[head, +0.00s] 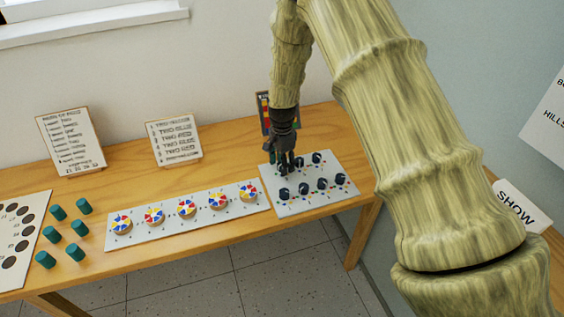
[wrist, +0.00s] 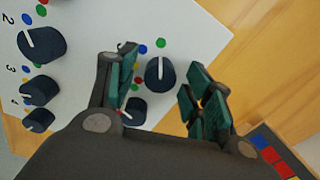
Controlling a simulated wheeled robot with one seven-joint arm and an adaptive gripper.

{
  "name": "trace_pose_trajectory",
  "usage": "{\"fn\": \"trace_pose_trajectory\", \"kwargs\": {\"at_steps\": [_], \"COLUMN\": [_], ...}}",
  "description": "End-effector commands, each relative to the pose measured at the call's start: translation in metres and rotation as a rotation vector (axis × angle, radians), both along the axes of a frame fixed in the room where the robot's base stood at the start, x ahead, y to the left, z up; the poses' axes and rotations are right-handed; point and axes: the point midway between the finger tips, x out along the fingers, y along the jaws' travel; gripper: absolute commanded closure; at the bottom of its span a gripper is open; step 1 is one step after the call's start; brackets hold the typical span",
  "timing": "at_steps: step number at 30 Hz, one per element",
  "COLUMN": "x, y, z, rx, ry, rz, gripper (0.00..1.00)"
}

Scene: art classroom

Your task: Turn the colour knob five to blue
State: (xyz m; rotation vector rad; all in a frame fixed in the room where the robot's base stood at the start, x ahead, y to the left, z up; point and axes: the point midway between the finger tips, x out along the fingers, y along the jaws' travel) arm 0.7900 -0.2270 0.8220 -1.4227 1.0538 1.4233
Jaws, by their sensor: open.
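A white panel (head: 310,205) on the wooden table carries two rows of dark round knobs. The leftmost back-row knob, seemingly knob five, shows in the wrist view (wrist: 160,75) between my open gripper fingers. Its white pointer line points up in that view, towards a green dot (wrist: 161,43); a blue dot (wrist: 142,49) lies just left of the green one. Its own number is not readable. My gripper (head: 284,160) is over this knob in the head view and hides part of it. In the wrist view the fingers (wrist: 165,90) stand either side, apart from it.
Another knob (wrist: 132,111) sits close by the left finger. Front-row knobs marked 2, 3 and 4 (wrist: 41,46) are at the left. A colour chart (head: 264,112) stands behind the panel. A board of colour wheels (head: 250,207) and several green pegs (head: 79,228) lie further left.

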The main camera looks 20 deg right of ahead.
Motion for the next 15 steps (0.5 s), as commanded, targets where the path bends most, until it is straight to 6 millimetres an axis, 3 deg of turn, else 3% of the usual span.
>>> {"fn": "trace_pose_trajectory", "kwargs": {"at_steps": [8, 15], "x": [0.0000, 0.0000], "y": [-0.0001, -0.0001], "z": [-0.0009, -0.0007], "rx": [0.000, 0.000], "ry": [0.000, 0.000], "rz": [0.000, 0.000], "gripper": [0.49, 0.92]}}
